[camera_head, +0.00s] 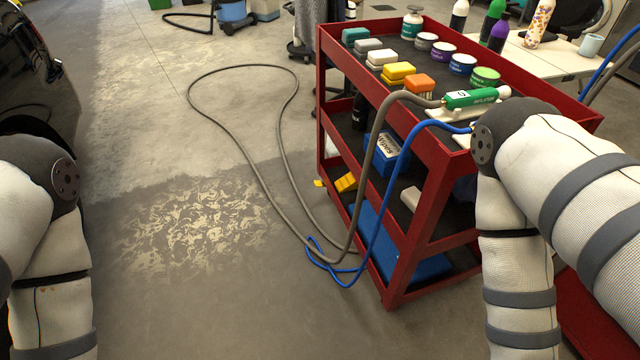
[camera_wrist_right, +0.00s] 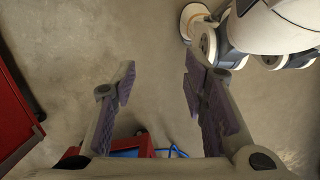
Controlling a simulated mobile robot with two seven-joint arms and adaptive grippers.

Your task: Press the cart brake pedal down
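The red cart (camera_head: 437,210) stands at right of centre in the head view. A small yellow piece (camera_head: 319,183) shows low by its far left post, and a yellow block with dark markings (camera_head: 346,182) shows just inside that post. I cannot tell whether either one is the brake pedal. My right gripper (camera_wrist_right: 160,75) is open and empty, its two fingers well apart over bare floor. In the right wrist view a red edge with a blue surface (camera_wrist_right: 125,146) lies low behind the fingers. My left arm hangs at the left of the head view; its gripper is out of view.
A grey hose (camera_head: 249,163) and a blue hose (camera_head: 366,232) hang from the cart and loop on the floor. A dark vehicle (camera_head: 35,70) stands at far left. A red cabinet (camera_wrist_right: 14,112) stands at left in the wrist view.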

